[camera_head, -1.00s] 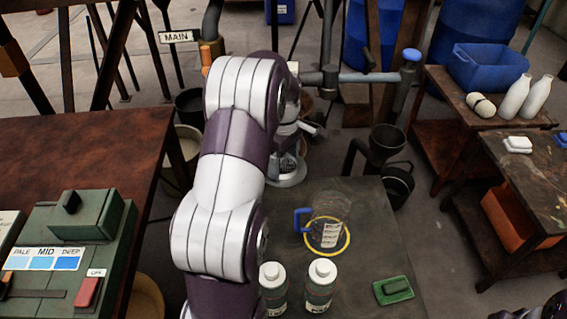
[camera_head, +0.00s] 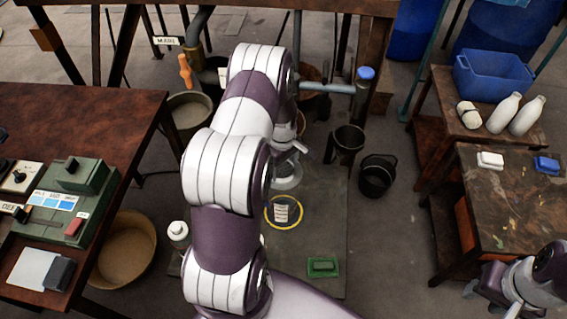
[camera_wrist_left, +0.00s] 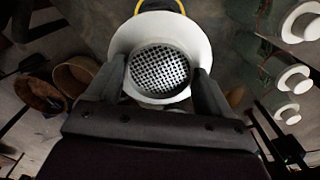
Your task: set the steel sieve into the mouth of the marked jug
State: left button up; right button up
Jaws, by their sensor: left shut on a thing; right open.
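The steel sieve (camera_wrist_left: 160,68) shows its round perforated mesh in the left wrist view. My left gripper (camera_wrist_left: 155,85) is shut on it, one finger at each side. The marked jug (camera_head: 281,212) is clear with a white label and stands inside a yellow ring (camera_head: 299,220), nearer me than the sieve. My arm hides its handle side. My right gripper (camera_head: 497,302) is open and empty at the lower right.
A white-capped bottle (camera_head: 178,232) stands left of my arm. A green tray (camera_head: 322,267) lies right of it on the dark table (camera_head: 325,225). Black buckets (camera_head: 377,176) stand beyond the table's right edge. A green control box (camera_head: 75,200) is at left.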

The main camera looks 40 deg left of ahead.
aim_at(284, 172)
pick_arm(q)
notch_tip(284, 172, down, 5)
jog(key=b, duration=0.4)
jog(key=shift+w+d+f, duration=0.1)
jog(key=shift+d+f, duration=0.05)
jog(key=shift+f+b, duration=0.45)
jog(key=shift+f, duration=0.1)
jog(key=shift+p, duration=0.4)
dwell(0.6)
jog(key=shift+f+b, duration=0.4)
jog(key=shift+f, duration=0.25)
jog(key=shift+f, duration=0.1)
jog(key=shift+f+b, duration=0.35)
jog(key=shift+f, duration=0.15)
